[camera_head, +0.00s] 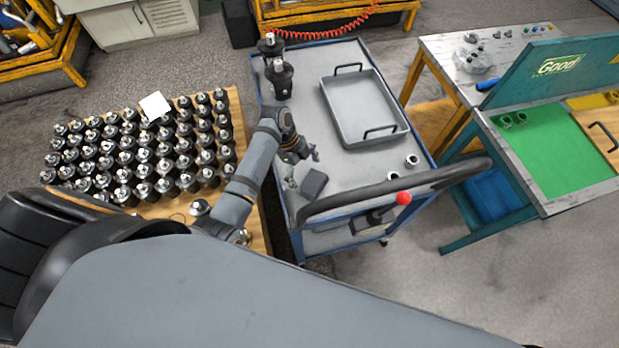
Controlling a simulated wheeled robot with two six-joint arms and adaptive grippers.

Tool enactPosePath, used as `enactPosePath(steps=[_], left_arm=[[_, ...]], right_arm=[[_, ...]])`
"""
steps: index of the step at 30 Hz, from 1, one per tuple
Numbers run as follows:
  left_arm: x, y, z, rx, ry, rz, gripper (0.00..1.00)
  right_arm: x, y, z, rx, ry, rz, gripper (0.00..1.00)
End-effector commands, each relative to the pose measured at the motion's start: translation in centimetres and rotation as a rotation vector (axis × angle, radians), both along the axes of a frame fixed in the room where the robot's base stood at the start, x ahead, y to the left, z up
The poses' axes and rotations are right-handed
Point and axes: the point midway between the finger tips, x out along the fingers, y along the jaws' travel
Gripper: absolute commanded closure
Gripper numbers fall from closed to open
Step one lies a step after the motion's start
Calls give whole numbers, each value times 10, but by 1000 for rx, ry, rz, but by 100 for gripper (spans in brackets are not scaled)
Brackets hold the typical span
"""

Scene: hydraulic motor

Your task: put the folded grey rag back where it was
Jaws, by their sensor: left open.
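The folded grey rag (314,183) appears as a small dark grey block lying on the cart top (352,170), near the cart's handle end and left of the middle. My left gripper (303,168) is just beyond and to the left of it, above the cart top. Its fingers are spread and hold nothing that I can see. I cannot tell whether a finger touches the rag. My right gripper is not in view.
A grey tray (363,112) with two handles lies on the cart. Dark motors (281,77) stand at its far left, and small metal rings (411,160) at right. Many motors fill the left pallet (236,110).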

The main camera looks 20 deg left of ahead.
Motion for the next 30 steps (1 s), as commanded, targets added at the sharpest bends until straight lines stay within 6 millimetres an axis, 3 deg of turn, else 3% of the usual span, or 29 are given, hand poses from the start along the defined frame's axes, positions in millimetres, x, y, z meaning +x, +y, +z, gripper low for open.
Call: enactPosePath(steps=[6,12,30], left_arm=[[6,22,48,3,-6,1,0],[7,33,77,1,-3,1,0],[7,34,84,0,-1,0,0]], right_arm=[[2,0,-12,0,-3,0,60],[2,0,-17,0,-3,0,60],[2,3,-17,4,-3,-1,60]])
